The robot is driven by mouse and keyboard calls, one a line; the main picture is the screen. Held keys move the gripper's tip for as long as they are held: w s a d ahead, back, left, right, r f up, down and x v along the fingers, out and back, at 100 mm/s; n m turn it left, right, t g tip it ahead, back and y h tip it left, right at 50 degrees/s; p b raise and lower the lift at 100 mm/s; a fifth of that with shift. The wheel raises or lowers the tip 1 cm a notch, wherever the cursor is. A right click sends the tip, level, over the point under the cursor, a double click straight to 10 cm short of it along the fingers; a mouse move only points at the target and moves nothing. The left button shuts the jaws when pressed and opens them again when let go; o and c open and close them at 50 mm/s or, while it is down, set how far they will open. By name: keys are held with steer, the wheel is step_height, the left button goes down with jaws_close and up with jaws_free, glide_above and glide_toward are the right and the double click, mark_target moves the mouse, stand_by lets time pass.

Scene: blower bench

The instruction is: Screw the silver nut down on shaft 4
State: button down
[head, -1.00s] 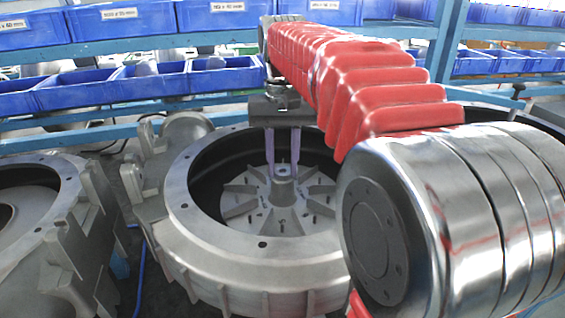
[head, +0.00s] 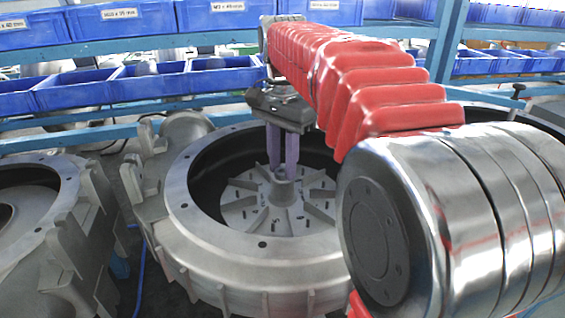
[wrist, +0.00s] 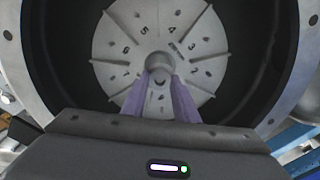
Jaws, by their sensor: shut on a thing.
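My gripper (head: 283,172) reaches down into a round grey blower housing (head: 180,215), its two purple fingers closed around a small silver nut at the top of the central hub (head: 282,195). The nut is mostly hidden by the fingertips. In the wrist view, my gripper (wrist: 160,74) points at the hub (wrist: 159,61) of a pale finned disc (wrist: 130,38). Numbers are marked around the disc, with a 4 just above and right of the hub. I cannot tell from the frames which shaft number the central shaft carries.
The housing's wide rim and dark inner wall surround my fingers. Another grey housing (head: 45,220) stands at the left. Blue bins (head: 80,88) fill the shelves behind. My red-sleeved arm crosses above the housing and hides its right part.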

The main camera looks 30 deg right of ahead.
steer(key=m, duration=0.3)
steer(key=shift+m, duration=0.4)
steer(key=m, duration=0.3)
steer(key=shift+m, duration=0.3)
steer(key=m, duration=0.6)
steer(key=shift+m, duration=0.3)
steer(key=c, duration=1.7)
jaws_free()
steer(key=shift+o, duration=0.2)
